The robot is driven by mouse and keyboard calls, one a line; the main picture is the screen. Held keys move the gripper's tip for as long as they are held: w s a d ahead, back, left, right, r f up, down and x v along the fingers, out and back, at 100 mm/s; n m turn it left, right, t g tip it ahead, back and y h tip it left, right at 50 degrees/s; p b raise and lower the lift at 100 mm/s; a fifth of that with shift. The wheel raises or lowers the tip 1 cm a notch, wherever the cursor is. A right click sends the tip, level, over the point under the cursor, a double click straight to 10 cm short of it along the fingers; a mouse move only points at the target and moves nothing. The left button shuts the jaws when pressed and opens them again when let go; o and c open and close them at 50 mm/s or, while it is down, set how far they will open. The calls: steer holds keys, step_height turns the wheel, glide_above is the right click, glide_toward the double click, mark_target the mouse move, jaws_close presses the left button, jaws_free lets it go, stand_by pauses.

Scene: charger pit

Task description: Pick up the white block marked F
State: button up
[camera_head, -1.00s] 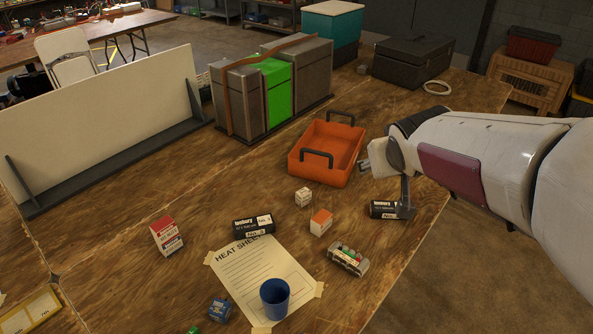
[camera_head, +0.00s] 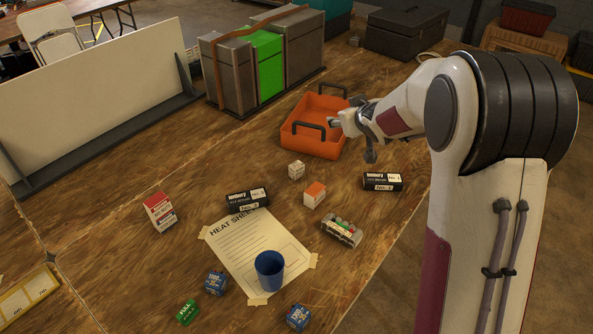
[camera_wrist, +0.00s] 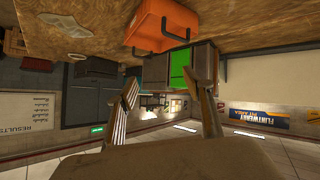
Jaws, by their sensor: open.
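A small white block (camera_head: 296,169) with faint dark markings sits on the wooden table in the head view, just in front of the orange tray; its letter is too small to read. My gripper (camera_head: 351,139) is in the air to the right of and above the block, beside the tray's near right corner. Its fingers are apart and empty. In the wrist view my gripper (camera_wrist: 166,80) is also open, with nothing between the fingers but the distant background. The white block does not show in the wrist view.
The orange tray (camera_head: 318,102) stands behind the block. An orange-topped white box (camera_head: 314,194), black boxes (camera_head: 246,200) (camera_head: 382,181) and a clear case (camera_head: 342,231) lie nearby. A blue cup (camera_head: 269,268) stands on a paper sheet. Bare wood surrounds the block.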

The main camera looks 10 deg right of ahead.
steer(key=w+a+f+n+y, duration=0.25)
steer(key=w+f, duration=0.35)
steer(key=f, duration=0.5)
steer(key=y, duration=0.4)
glide_toward(298, 166)
steer(key=w, duration=0.1)
steer(key=w+n, duration=0.1)
steer(key=w, duration=0.1)
steer(key=shift+a, duration=0.4)
steer(key=shift+s+a+f+y, duration=0.2)
steer(key=shift+f+y, duration=0.25)
steer(key=shift+f, duration=0.15)
steer(key=shift+x, duration=1.35)
steer(key=shift+x, duration=2.55)
steer(key=shift+d+f, duration=0.1)
